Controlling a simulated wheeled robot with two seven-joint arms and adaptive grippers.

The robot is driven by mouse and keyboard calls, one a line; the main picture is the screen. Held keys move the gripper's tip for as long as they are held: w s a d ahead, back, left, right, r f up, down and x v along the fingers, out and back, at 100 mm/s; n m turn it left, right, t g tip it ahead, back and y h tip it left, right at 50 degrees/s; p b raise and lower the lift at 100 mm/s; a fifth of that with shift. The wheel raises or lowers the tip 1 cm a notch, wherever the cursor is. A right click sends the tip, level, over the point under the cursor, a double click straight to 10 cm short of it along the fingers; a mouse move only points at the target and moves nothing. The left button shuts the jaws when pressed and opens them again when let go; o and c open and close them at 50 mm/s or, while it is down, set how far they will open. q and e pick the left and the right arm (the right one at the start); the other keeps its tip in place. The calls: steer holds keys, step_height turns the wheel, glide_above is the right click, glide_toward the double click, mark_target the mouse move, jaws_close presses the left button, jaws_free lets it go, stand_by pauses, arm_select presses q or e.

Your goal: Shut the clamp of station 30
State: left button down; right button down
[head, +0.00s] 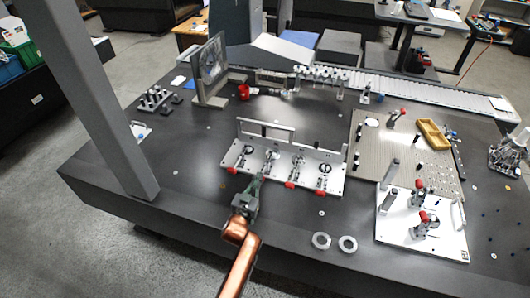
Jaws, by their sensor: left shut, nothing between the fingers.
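A light fixture plate (336,184) stands on the dark table in the middle of the head view. It carries a row of several clamps with dark round parts and red grips, among them one at the left (232,170), one in the middle (290,185) and one at the right (318,192). No station number is legible, so I cannot tell which is station 30. My left gripper (261,178) is shut and empty at the plate's front edge, by the second clamp from the left, which it partly hides. I cannot tell whether it touches. My right gripper is not in view.
A white plate (448,244) with two upright red-handled clamps stands at the right, beside a perforated board (380,150). A grey column (95,100) rises at the left. A framed panel (211,65) stands behind. The table's left front is clear.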

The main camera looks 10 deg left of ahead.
arm_select(q)
steer(key=shift+f, duration=0.4)
